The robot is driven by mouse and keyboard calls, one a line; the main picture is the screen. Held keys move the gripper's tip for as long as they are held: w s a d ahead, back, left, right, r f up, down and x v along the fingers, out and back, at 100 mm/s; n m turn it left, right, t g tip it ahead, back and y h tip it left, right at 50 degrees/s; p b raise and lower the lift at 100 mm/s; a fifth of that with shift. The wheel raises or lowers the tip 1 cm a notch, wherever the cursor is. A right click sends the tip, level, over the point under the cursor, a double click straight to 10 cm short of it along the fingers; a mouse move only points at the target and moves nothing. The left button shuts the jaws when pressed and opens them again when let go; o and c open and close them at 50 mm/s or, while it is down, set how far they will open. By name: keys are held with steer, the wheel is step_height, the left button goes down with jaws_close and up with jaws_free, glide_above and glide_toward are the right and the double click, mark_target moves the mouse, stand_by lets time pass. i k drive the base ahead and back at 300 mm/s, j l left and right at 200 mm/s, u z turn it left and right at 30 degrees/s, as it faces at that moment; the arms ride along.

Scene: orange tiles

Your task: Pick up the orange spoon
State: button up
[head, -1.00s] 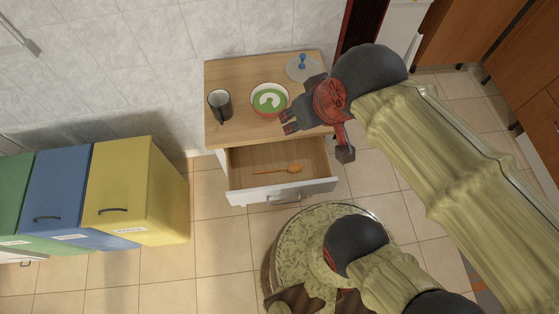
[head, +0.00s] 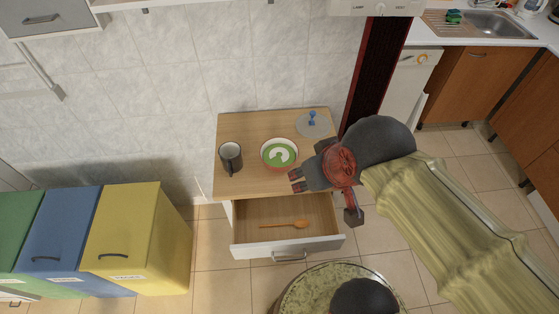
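The orange spoon (head: 285,225) lies flat inside an open wooden drawer (head: 255,211). Its bowl points right and its handle points left. The drawer sticks out from a small wooden-topped cabinet (head: 240,133). My gripper (head: 324,198) hangs near the cabinet's front right corner, above and to the right of the spoon. Its fingers are spread apart, one to the left and one lower right, with nothing seen between them. The spoon is in full view.
On the cabinet top are a dark mug (head: 230,157), a bowl with green content (head: 279,154) and a grey disc with a blue knob (head: 314,124). Yellow (head: 137,228), blue and green bins stand left. Tiled floor is clear between bins and drawer.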

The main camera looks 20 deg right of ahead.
mark_target(299, 222)
steer(key=l+u, duration=0.25)
steer(key=l, duration=0.2)
steer(key=l+u, duration=0.25)
steer(key=l, duration=0.15)
steer(key=k+l+u, duration=0.25)
steer(key=l, duration=0.2)
steer(key=i, duration=0.1)
